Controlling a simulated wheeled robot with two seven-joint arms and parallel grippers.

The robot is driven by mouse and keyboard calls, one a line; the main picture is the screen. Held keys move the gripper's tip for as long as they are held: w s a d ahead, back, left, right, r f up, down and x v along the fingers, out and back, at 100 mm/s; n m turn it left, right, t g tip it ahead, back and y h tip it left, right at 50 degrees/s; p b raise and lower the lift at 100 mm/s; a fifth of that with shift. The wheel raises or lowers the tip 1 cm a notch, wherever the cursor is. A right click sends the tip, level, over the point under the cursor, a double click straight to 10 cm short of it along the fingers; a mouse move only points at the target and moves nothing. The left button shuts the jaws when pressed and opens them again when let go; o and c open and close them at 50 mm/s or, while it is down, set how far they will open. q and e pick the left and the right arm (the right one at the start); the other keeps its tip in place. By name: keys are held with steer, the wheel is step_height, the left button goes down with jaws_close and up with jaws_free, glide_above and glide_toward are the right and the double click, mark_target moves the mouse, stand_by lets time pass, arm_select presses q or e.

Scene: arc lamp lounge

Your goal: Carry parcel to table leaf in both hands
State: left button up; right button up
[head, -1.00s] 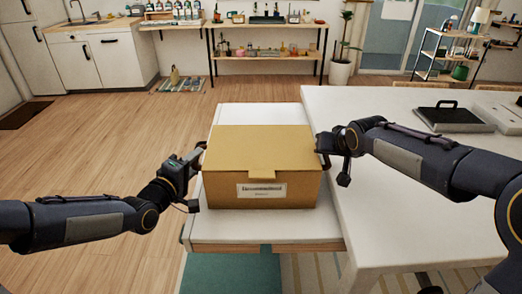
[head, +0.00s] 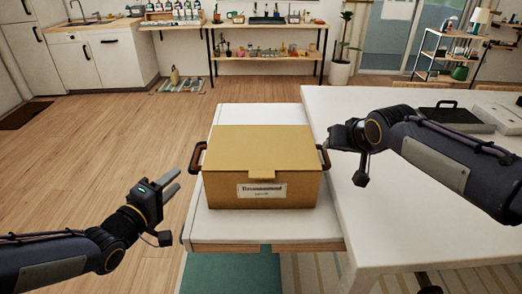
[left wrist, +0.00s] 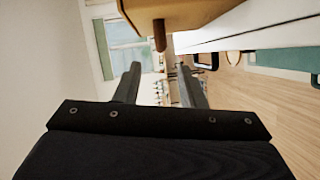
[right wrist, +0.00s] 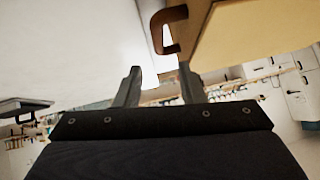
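The parcel (head: 262,150), a tan cardboard box with a white label, sits upright on the white table leaf (head: 260,228). Brown handles stick out at its left (head: 197,158) and right (head: 324,158) sides. My left gripper (head: 179,180) is open and empty, left of the left handle and apart from it. My right gripper (head: 334,141) is beside the right handle and partly hidden by its own arm in the head view. In the right wrist view its fingers (right wrist: 160,75) are spread, with the handle (right wrist: 173,28) close by and not clasped.
A large white table (head: 400,230) adjoins the leaf on the right. Dark trays (head: 450,115) lie at its far end. Wooden floor (head: 110,140) is free on the left. Shelves and a plant (head: 342,50) stand far back.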

steer(key=shift+v, duration=2.4)
